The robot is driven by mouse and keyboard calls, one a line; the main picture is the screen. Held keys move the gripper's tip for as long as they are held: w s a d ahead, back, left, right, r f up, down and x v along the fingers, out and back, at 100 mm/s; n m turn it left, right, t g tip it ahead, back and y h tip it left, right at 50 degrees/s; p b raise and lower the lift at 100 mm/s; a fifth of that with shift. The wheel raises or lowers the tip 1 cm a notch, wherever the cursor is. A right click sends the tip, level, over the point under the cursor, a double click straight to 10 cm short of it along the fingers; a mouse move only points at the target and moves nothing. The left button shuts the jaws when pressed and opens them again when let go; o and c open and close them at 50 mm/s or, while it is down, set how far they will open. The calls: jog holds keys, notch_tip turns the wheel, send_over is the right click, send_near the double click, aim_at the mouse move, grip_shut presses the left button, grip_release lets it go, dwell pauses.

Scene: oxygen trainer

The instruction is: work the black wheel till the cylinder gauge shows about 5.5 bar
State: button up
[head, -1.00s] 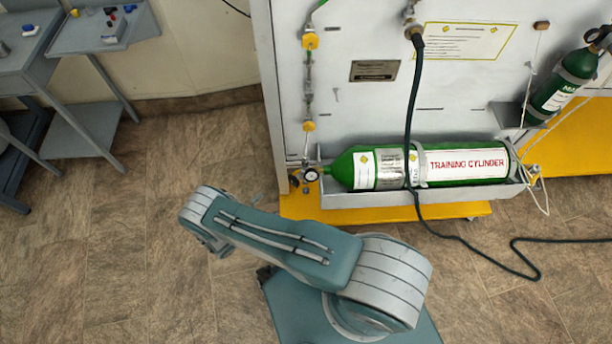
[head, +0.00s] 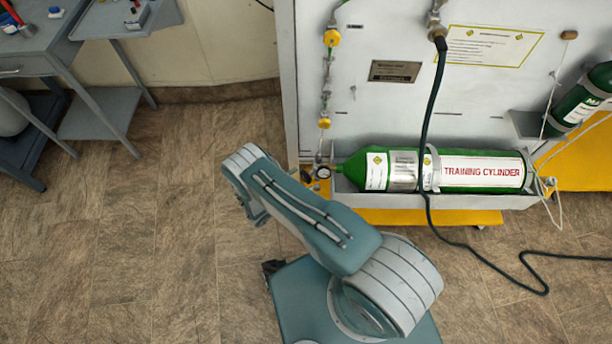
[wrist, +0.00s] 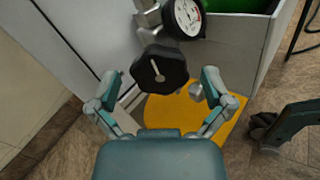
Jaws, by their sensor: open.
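The black wheel (wrist: 159,69) is in the upper middle of the wrist view, a lobed knob with a pale pointer mark on its face. The cylinder gauge (wrist: 186,17), with a white dial, sits just above and right of it; its reading is too small to tell. In the head view the gauge (head: 323,172) is at the left end of the green training cylinder (head: 472,170). My gripper (wrist: 158,92) is open, its two fingers spread to left and right below the wheel, with no contact visible. In the head view the gripper is hidden behind my arm.
The cylinder lies in a grey trough (head: 405,202) on the white panel (head: 390,108), above a yellow base (head: 430,216). A dark hose (head: 425,128) hangs across the cylinder onto the floor. A grey side table (head: 100,24) stands at left. Floor at left is clear.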

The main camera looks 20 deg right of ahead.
jog(key=shift+x, duration=0.85)
jog(key=c, duration=1.1)
jog(key=shift+o, duration=0.2)
jog(key=shift+w+n, duration=0.1)
jog(key=shift+n, duration=2.1)
jog(key=o, duration=1.1)
jog(key=shift+c, duration=0.2)
